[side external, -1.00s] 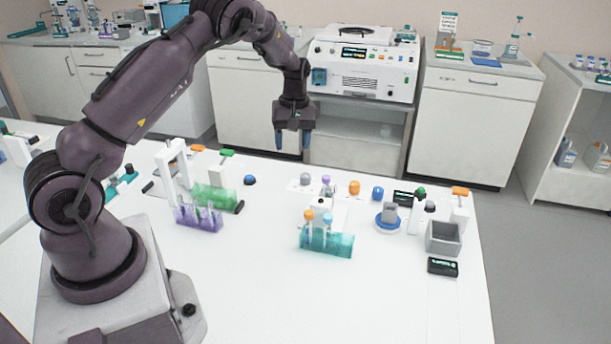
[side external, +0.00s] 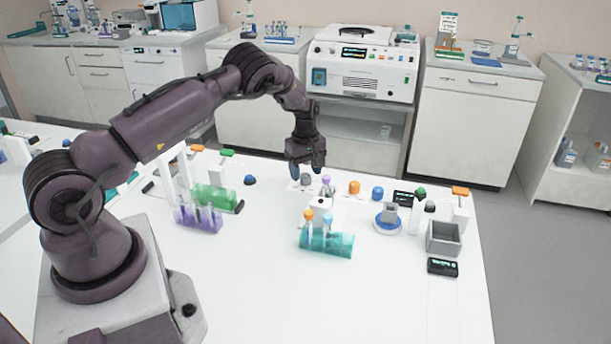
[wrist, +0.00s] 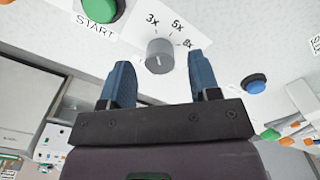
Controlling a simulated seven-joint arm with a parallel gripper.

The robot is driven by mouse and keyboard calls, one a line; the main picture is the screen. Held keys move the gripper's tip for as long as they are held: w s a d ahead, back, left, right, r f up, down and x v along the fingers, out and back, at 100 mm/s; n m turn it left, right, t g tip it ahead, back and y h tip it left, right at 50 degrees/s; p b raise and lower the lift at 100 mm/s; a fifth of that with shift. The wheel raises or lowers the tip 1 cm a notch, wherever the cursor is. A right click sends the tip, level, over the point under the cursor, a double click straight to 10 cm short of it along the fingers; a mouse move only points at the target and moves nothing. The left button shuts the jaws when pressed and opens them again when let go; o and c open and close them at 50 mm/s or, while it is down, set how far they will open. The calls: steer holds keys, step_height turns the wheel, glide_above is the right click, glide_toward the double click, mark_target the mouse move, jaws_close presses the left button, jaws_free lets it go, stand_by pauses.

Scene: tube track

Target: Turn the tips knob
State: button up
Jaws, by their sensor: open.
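A grey knob (wrist: 159,56) on a white panel has a dial printed 3x, 5x and 8x around it in the wrist view. No "tips" label is readable, and which mark it points at is hard to tell. It also shows as a small grey cap (side external: 306,180) on the table in the side view. My gripper (side external: 306,170) is open and points down just above the knob. In the wrist view, the blue fingers of my gripper (wrist: 161,62) stand on either side of the knob with gaps, apparently not touching it.
A green START button (wrist: 103,8) and a blue button (wrist: 255,84) flank the knob in the wrist view. In the side view, a purple-capped tube (side external: 326,183), an orange knob (side external: 354,187) and a teal tube rack (side external: 327,242) stand nearby.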

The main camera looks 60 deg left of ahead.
steer(key=shift+f, duration=1)
steer(key=c, duration=0.9)
steer(key=shift+m, duration=0.3)
steer(key=m, duration=0.4)
steer(key=shift+m, duration=2)
